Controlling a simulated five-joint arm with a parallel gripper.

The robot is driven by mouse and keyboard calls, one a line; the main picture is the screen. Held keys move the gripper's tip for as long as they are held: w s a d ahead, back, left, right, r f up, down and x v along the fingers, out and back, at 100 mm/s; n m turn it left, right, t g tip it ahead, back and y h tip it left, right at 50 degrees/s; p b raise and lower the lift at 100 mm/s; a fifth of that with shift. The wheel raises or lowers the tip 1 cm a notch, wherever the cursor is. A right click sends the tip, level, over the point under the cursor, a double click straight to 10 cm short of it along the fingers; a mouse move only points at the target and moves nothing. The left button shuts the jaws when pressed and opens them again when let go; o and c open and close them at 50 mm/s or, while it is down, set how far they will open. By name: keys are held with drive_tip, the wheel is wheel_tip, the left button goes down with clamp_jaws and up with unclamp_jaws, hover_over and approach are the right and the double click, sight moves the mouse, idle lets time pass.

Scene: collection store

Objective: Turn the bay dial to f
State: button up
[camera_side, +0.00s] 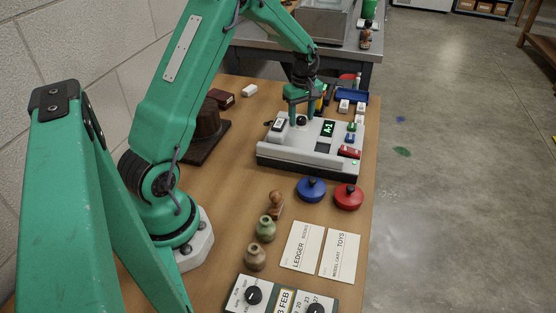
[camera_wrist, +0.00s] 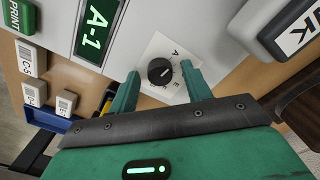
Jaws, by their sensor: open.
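The bay dial is a black round knob (camera_wrist: 160,71) on a white lettered plate (camera_wrist: 157,48), set in the grey console (camera_side: 315,158). In the wrist view a letter A shows at the plate's upper right; other small letters are hard to read. A pale pointer mark shows on the knob, toward its right side. My gripper (camera_wrist: 160,70) is open, with one green finger on each side of the knob. I cannot tell whether the fingers touch it. In the side view my gripper (camera_side: 301,103) is over the console's back part. The green display (camera_wrist: 97,28) reads A-1.
A blue tray (camera_side: 352,95) and several small white blocks lie behind. Cards lie nearer the front.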

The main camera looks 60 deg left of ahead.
drive_tip(key=c, duration=1)
drive_tip(key=shift+m, duration=0.4)
drive_tip(key=m, duration=1)
drive_tip(key=shift+m, duration=0.4)
drive_tip(key=m, duration=0.3)
drive_tip(key=shift+m, duration=0.3)
drive_tip(key=m, duration=0.3)
drive_tip(key=shift+m, duration=0.3)
drive_tip(key=m, duration=0.6)
drive_tip(key=shift+m, duration=0.3)
